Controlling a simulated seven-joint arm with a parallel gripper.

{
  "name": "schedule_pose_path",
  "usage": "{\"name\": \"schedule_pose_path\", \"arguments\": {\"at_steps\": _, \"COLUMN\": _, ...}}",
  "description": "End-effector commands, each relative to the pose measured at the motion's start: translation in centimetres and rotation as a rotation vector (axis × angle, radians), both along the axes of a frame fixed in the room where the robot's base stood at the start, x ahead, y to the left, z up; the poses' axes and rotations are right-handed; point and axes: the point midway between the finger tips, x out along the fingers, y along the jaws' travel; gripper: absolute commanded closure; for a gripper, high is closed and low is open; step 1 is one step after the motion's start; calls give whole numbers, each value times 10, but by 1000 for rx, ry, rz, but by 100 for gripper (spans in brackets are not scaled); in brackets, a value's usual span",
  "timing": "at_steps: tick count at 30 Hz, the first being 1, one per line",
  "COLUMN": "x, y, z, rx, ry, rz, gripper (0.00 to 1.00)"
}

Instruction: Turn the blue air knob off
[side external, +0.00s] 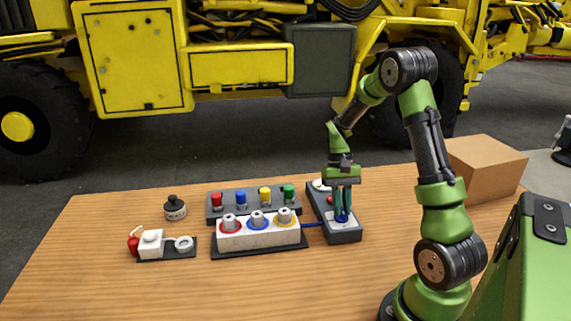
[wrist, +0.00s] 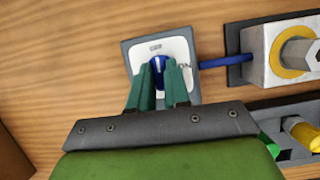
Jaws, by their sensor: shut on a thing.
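The blue air knob (side external: 342,217) sits at the near end of a dark grey box on the table. In the wrist view the blue knob (wrist: 158,66) shows between my fingertips, on a white plate (wrist: 181,47). My gripper (side external: 343,211) points straight down over the box, its green fingers shut on the knob. The fingers also show in the wrist view (wrist: 159,80) on either side of it. They hide part of the knob, so its exact angle is hard to tell.
A white block (side external: 258,236) with red, blue and yellow ringed fittings stands left, joined to the box by a blue hose (side external: 312,225). Behind it is a grey block with coloured knobs (side external: 253,203).

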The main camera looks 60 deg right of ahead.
Motion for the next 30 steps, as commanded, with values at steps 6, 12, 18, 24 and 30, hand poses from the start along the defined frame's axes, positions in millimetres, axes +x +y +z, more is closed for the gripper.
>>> {"name": "schedule_pose_path", "arguments": {"at_steps": 6, "x": 0, "y": 0, "z": 1, "rx": -2, "ry": -1, "rz": 40, "gripper": 100}}
{"name": "schedule_pose_path", "arguments": {"at_steps": 12, "x": 0, "y": 0, "z": 1, "rx": -2, "ry": -2, "rz": 49, "gripper": 100}}
{"name": "schedule_pose_path", "arguments": {"at_steps": 18, "x": 0, "y": 0, "z": 1, "rx": -3, "ry": -1, "rz": 50, "gripper": 100}}
{"name": "schedule_pose_path", "arguments": {"at_steps": 24, "x": 0, "y": 0, "z": 0, "rx": -2, "ry": -1, "rz": 49, "gripper": 57}}
{"name": "schedule_pose_path", "arguments": {"at_steps": 30, "x": 0, "y": 0, "z": 0, "rx": -1, "ry": -1, "rz": 47, "gripper": 57}}
